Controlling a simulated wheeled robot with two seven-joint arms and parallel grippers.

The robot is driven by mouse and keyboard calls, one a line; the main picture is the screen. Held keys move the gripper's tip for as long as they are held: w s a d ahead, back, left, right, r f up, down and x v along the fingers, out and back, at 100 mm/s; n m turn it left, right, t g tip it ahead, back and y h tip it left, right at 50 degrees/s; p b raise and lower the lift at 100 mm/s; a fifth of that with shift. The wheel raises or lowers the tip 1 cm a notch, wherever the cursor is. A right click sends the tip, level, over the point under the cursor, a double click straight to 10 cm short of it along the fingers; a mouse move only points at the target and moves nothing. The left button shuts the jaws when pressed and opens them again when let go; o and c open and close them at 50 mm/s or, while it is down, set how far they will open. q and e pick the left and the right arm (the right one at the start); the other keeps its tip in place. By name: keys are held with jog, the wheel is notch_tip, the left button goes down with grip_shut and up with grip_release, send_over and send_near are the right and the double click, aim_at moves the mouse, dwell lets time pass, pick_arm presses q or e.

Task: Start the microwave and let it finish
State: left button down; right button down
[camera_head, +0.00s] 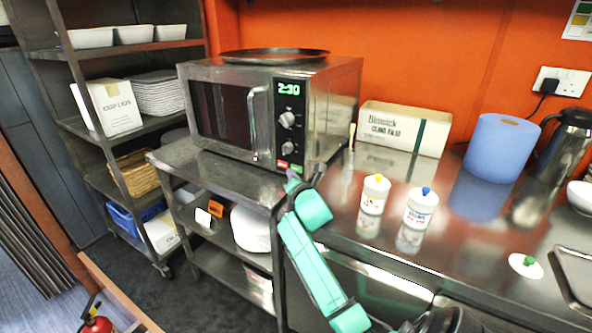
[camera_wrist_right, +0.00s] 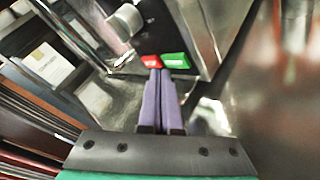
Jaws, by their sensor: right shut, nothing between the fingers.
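The steel microwave (camera_head: 220,112) stands on the steel counter, its door shut and its dark window facing out. Its green display (camera_head: 289,88) reads 2:30. Two knobs (camera_head: 287,120) sit below the display. A red button (camera_wrist_right: 151,61) and a green button (camera_wrist_right: 176,60) are side by side at the bottom of the panel. My right gripper (camera_head: 292,176) is shut and empty, right at these buttons. In the right wrist view its purple fingertips (camera_wrist_right: 160,73) lie just below them, between red and green; I cannot tell if they touch. My left gripper is out of view.
A dark round pan (camera_head: 275,56) lies on the microwave. A cardboard box (camera_head: 403,129), two small bottles (camera_head: 374,194), a blue roll (camera_head: 500,148) and a steel flask (camera_head: 566,145) stand on the counter to the right. A loaded shelf rack (camera_head: 85,127) stands left.

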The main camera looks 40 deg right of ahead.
jog(key=shift+d, duration=0.1)
jog(key=shift+w+d, duration=0.1)
jog(key=shift+d, duration=0.25)
